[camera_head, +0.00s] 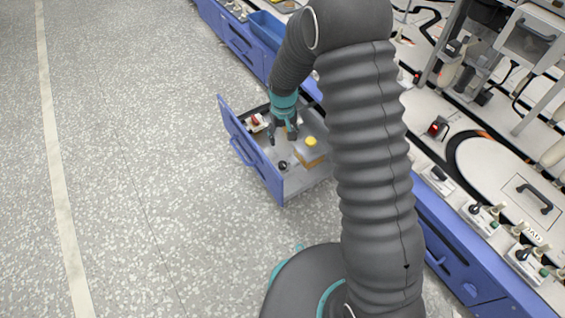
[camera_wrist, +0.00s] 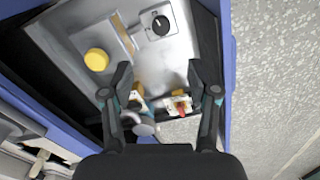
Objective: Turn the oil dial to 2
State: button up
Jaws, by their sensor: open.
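A black round dial (camera_wrist: 161,25) with a white pointer mark, likely the oil dial, sits on a small plate in the open blue drawer; it also shows in the head view (camera_head: 283,165). Its numbers are too small to read. My gripper (camera_head: 284,138) is over the drawer, pointing down, open and empty. In the wrist view the dial lies beyond the fingertips of my gripper (camera_wrist: 158,78), near the top edge, and the fingers do not touch it.
The blue drawer (camera_head: 238,134) stands open from the long bench. It also holds a yellow round cap (camera_head: 311,141) and a red-topped part (camera_head: 257,121). The bench top (camera_head: 485,155) carries several switches. The speckled floor (camera_head: 130,160) at left is clear.

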aim_at(282, 164)
notch_tip(282, 164, down, 15)
jog(key=shift+a+r+b, duration=0.1)
jog(key=shift+r+b, duration=0.1)
jog(key=shift+b, duration=0.6)
grip_shut()
